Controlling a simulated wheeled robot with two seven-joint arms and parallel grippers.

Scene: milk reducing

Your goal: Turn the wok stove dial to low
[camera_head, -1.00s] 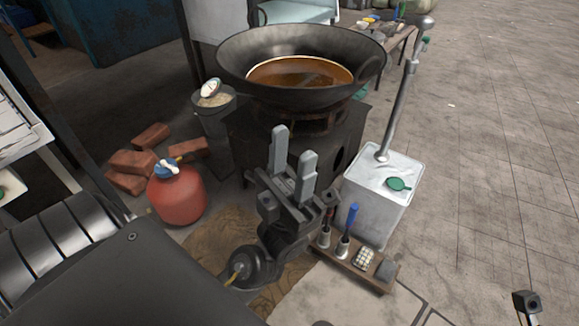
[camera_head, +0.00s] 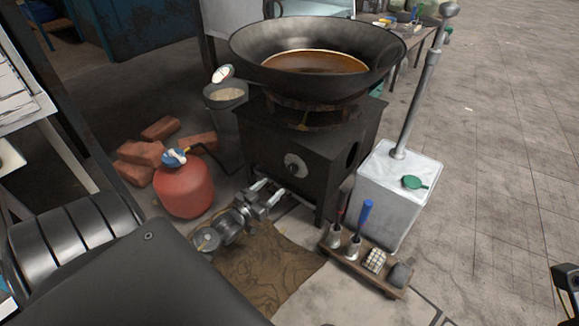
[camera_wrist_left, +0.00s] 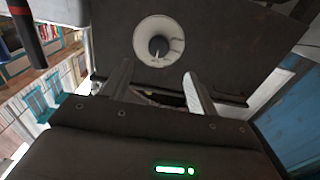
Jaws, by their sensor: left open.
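The wok stove (camera_head: 283,155) is a dark box under a large black wok (camera_head: 318,45) holding brown liquid. Its dial (camera_head: 295,165) is a dark knob on a pale round plate on the front face. The dial (camera_wrist_left: 158,45) also shows in the left wrist view, above and beyond the fingers. My left gripper (camera_head: 268,190) is low in front of the stove, just below and left of the dial. Its two fingers (camera_wrist_left: 158,85) are apart with nothing between them, and the dial is clear of them. At the right edge only a dark part of my right arm shows; its fingers are not visible.
A red gas cylinder (camera_head: 184,188) and bricks (camera_head: 140,152) stand to the left. A white metal can (camera_head: 395,195) with a tall pipe stands to the right. A wooden tray (camera_head: 375,268) with small items lies in front of it. Open paving lies further right.

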